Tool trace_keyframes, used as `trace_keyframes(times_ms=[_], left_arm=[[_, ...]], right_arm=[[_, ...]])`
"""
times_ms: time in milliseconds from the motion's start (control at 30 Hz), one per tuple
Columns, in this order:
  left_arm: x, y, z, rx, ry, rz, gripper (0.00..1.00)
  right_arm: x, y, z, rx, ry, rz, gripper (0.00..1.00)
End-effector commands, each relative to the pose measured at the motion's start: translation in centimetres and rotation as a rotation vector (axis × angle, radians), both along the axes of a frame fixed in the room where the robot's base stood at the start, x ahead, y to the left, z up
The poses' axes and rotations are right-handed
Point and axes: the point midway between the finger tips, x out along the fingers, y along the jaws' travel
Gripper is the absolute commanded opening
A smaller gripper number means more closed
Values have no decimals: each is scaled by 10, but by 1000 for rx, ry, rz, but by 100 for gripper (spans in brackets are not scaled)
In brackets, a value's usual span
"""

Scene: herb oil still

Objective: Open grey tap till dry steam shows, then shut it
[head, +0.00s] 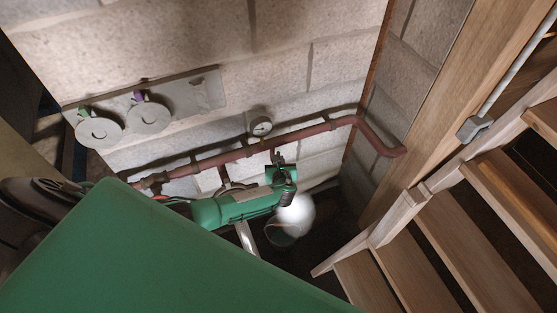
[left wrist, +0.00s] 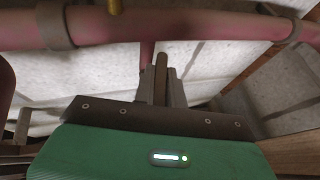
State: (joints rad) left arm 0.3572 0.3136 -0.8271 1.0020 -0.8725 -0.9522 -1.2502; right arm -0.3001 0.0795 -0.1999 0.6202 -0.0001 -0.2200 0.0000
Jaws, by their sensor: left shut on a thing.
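My left gripper (head: 278,160) is below the red-brown pipe (head: 230,157), its fingers pointing towards the wall. In the left wrist view its fingers (left wrist: 162,88) are closed on a narrow upright grey-brown piece, apparently the tap's lever (left wrist: 161,70). The tap's body is mostly hidden by my gripper, so how far it is turned cannot be told. A bright white puff of steam (head: 298,212) hangs just below the gripper, over a dark bucket (head: 280,238). My right gripper is not in view.
A round gauge (head: 261,126) sits on the pipe. Two pale discs with green and purple tops (head: 99,131) (head: 149,116) are on a grey wall board (head: 208,91). Wooden stairs (head: 450,235) close off the right side. A post (head: 440,110) stands by them.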

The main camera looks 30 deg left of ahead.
Motion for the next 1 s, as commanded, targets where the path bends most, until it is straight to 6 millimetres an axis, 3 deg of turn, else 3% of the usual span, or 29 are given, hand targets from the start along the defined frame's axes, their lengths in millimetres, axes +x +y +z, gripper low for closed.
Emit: trace_keyframes(times_ms=[400, 1000], left_arm=[[2, -2, -2, 0, 0, 272, 0], [2, -1, 0, 1, -2, 352, 0]], right_arm=[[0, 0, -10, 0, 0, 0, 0], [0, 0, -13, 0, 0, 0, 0]])
